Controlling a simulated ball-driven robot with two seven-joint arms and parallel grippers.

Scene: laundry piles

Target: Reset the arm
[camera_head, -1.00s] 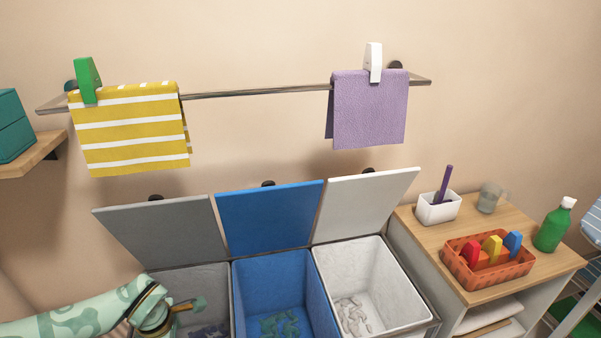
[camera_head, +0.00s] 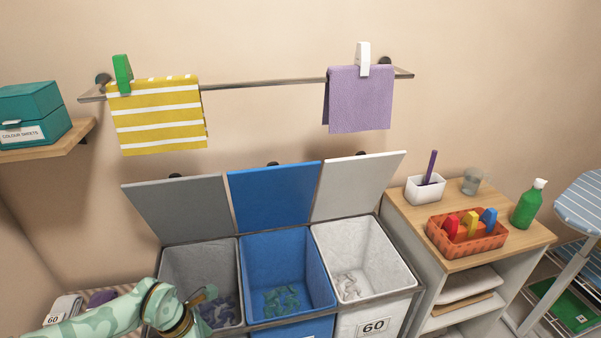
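My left arm comes in from the lower left, patterned in mint green. Its gripper (camera_head: 208,296) is at the front left of the grey bin (camera_head: 200,262), over or beside its opening. The fingers are small and partly hidden by the wrist, so I cannot tell whether they are open or shut. I see no cloth hanging from the gripper. My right arm and gripper are not in view.
The blue bin (camera_head: 283,252) and white bin (camera_head: 365,246) stand open beside the grey one, with clothes inside. A rail (camera_head: 265,84) holds a yellow striped towel (camera_head: 158,128) and purple towel (camera_head: 360,102). A wooden-topped cabinet (camera_head: 485,258) stands right.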

